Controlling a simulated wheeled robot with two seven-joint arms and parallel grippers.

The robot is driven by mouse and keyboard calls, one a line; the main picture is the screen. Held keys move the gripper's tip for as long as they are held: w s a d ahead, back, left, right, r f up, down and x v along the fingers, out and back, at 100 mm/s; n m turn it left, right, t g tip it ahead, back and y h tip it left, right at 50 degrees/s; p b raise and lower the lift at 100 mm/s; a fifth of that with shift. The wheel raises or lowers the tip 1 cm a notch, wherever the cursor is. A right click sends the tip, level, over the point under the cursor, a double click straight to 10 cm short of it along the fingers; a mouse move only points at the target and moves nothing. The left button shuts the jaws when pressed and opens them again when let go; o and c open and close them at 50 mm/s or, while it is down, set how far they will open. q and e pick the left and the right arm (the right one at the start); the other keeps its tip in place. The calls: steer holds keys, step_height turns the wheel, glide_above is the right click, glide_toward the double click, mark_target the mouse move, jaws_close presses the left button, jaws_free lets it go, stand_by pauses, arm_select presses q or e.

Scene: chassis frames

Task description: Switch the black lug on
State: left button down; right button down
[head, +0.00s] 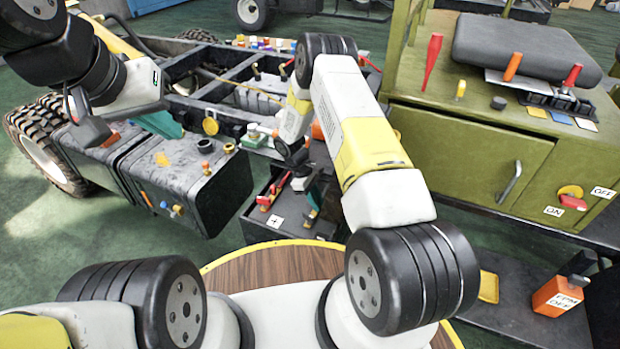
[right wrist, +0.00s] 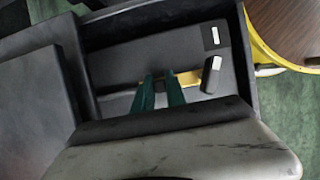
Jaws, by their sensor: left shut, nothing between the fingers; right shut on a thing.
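The black lug shows in the right wrist view as a brass-yellow strip (right wrist: 188,77), with its gripped part largely hidden by my fingers. My right gripper (right wrist: 160,88) is shut on it, green fingertips side by side over the strip. A dark block with a pale top (right wrist: 212,75) stands at the strip's right end, near a black label with a white bar (right wrist: 214,35). In the head view my right gripper (head: 311,196) reaches down into the dark battery tray. My left gripper (head: 163,123) is shut and empty above the black side boxes.
A red lug (head: 273,192) and a plus label (head: 277,221) lie left of my right gripper. The tray wall (right wrist: 238,60) stands close to the fingers. A green cabinet (head: 465,150) stands right; the chassis frame (head: 215,75) lies behind.

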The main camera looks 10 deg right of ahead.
steer(key=shift+w, duration=0.1)
stand_by(0.3)
steer(key=c, duration=1.4)
jaws_free()
steer(key=shift+o, duration=0.2)
steer(key=v, duration=0.7)
steer(key=shift+a+r, duration=0.2)
steer(key=shift+r, duration=0.15)
steer(key=shift+w, duration=0.1)
